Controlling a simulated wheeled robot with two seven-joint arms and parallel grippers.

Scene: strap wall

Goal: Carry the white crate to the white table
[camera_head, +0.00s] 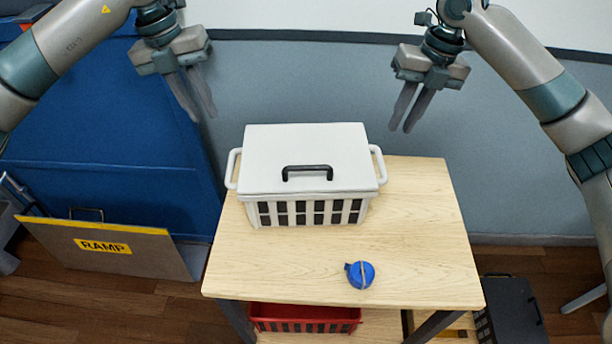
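The white crate (276,208) stands upright on a light wooden table (420,258), toward its back edge. It has a flat white lid with a black handle, slotted dark sides and a white loop handle at the left and right ends. My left gripper (202,116) hangs above and left of the crate, its two fingers slightly apart and empty. My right gripper (403,126) hangs above and right of the crate, its fingers apart and empty. Neither gripper touches the crate. No white table shows in this view.
A blue strap roll (360,274) lies on the table's front part. A red crate (290,318) sits on the shelf below. A ramp board (110,250) leans before a blue cabinet (100,150) at left. A dark case (512,310) stands on the floor at right.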

